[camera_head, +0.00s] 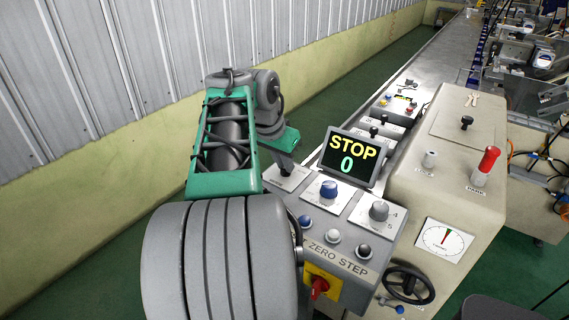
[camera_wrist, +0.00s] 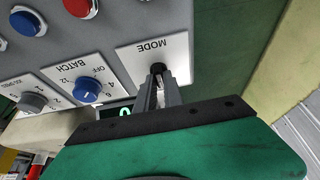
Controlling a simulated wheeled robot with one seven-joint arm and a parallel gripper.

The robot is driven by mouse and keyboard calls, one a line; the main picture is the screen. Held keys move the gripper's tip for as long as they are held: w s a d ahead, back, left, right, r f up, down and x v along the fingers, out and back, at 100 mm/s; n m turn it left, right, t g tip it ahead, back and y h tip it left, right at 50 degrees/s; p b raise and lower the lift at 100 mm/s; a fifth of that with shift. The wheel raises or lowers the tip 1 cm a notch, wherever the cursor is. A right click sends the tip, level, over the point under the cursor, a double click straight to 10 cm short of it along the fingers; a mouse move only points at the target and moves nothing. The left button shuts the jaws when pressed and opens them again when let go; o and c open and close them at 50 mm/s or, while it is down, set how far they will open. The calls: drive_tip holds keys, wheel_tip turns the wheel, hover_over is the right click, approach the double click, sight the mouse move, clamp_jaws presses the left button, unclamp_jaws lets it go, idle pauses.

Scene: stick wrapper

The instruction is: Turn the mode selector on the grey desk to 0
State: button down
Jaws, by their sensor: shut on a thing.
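The mode selector (camera_wrist: 157,67) is a dark knob on a white plate marked MODE (camera_wrist: 137,54), seen upside down in the wrist view. My gripper (camera_wrist: 159,84) is shut on this knob, and its fingers hide most of it. In the head view my gripper (camera_head: 286,166) reaches down to the white mode plate (camera_head: 291,181) at the far left of the grey desk (camera_head: 346,287). The knob's pointer and the mode marks under the fingers cannot be read. The display (camera_head: 353,158) behind the plates reads STOP in yellow and 0 in green.
To the right of the mode plate are a blue batch knob (camera_head: 329,188) and a grey knob (camera_head: 379,210). Push buttons (camera_head: 333,236) line the front, above a red rotary switch (camera_head: 319,286) on yellow. A beige cabinet (camera_head: 430,190) with a handwheel (camera_head: 409,284) adjoins on the right.

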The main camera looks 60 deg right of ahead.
drive_tip(key=c, duration=1.5)
unclamp_jaws()
drive_tip(key=shift+o, duration=0.2)
drive_tip(key=p+v, duration=0.2)
drive_tip(key=v, duration=0.5)
drive_tip(key=shift+a+r, duration=0.2)
drive_tip(key=shift+r, duration=0.2)
